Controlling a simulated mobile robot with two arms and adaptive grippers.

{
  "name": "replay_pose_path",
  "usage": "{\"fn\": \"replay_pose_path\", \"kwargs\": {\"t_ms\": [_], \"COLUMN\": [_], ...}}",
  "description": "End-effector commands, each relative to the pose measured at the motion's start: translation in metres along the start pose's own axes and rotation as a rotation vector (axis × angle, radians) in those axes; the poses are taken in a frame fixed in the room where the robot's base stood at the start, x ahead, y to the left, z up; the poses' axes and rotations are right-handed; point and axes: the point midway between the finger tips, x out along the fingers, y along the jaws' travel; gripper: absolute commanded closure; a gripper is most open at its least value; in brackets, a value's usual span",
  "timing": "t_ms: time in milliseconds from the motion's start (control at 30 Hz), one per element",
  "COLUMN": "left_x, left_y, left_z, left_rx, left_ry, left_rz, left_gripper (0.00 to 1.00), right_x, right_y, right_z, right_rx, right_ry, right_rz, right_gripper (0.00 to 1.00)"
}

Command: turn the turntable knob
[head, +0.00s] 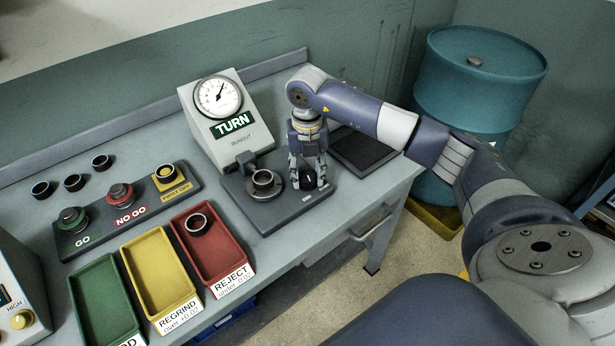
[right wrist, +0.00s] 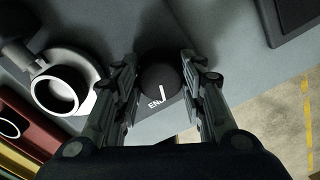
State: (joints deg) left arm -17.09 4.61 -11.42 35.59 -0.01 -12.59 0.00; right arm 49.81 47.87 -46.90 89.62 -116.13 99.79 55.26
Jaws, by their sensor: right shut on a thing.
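The black turntable knob (right wrist: 160,75) sits between the fingers of my right gripper (right wrist: 161,82) in the right wrist view. The gripper is shut on it from above. In the head view the right gripper (head: 308,182) points down at the knob (head: 308,180), which the fingers partly hide. The turntable (head: 264,185) stands to the left of the gripper on the dark base plate (head: 283,207), with a ring on it. The ring (right wrist: 58,90) also shows in the right wrist view. My left gripper is out of view.
The dial gauge box (head: 225,120) with a TURN sign stands behind the turntable. Red (head: 218,262), yellow (head: 154,258) and green (head: 97,290) trays lie at front left; the red one holds a ring. A gauge block (head: 130,210) and loose rings (head: 74,182) are left. A dark pad (head: 366,150) lies right.

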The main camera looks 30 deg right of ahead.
Motion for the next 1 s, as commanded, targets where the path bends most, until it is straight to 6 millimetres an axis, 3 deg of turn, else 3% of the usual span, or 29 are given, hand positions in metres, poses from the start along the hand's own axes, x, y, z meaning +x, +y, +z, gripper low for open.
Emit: {"fn": "replay_pose_path", "kwargs": {"t_ms": [1000], "left_x": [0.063], "left_y": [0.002], "left_z": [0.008], "left_rx": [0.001], "left_ry": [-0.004], "left_rz": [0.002], "left_gripper": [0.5], "right_x": [0.002], "right_y": [0.002], "right_z": [0.0], "right_rx": [-0.965], "right_ry": [-0.003], "right_rz": [0.0], "right_gripper": [0.86]}}
